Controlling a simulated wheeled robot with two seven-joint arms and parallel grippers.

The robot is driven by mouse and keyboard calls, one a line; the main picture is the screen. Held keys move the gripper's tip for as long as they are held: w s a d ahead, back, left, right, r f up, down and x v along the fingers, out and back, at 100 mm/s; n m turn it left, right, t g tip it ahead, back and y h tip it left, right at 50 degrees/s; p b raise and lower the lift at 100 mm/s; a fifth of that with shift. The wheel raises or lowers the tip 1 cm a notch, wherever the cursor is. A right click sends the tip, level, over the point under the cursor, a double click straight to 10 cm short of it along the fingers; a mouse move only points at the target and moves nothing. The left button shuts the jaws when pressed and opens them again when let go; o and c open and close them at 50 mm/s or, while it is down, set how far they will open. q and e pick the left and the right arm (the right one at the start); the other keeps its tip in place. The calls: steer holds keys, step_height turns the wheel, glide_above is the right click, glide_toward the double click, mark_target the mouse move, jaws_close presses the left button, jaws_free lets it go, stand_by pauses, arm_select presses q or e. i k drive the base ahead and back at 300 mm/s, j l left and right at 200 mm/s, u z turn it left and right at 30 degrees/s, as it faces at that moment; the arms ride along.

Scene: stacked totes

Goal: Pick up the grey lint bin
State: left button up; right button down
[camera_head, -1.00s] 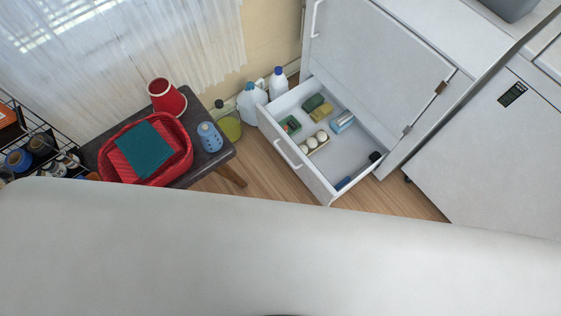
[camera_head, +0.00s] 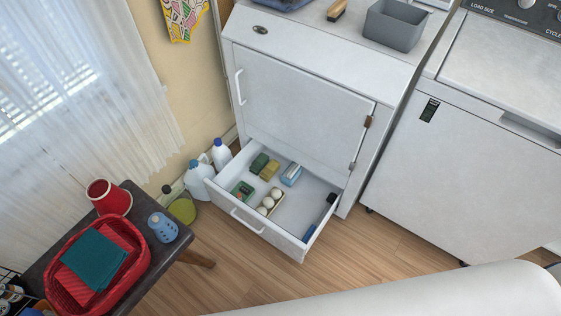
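The grey lint bin (camera_head: 396,25) is an open-topped, rectangular bin. It stands upright on top of the white cabinet (camera_head: 300,95), at the upper right, near the gap beside the washer. Its top edge is close to the top of the picture. Neither of my grippers shows, so nothing is seen touching the bin.
The cabinet's bottom drawer (camera_head: 248,222) is pulled out over the floor, holding sponges, white balls and a brush. A wooden-handled brush (camera_head: 337,10) lies left of the bin. A white washer (camera_head: 460,170) stands right. A dark bench (camera_head: 150,245) with a red basket stands lower left.

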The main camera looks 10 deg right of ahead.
mark_target(399, 26)
steer(key=i+l+z, duration=0.15)
steer(key=l, duration=0.25)
steer(key=i+l+z, duration=0.2)
steer(key=l, duration=0.15)
steer(key=i+l+z, duration=0.15)
steer(key=l, duration=0.25)
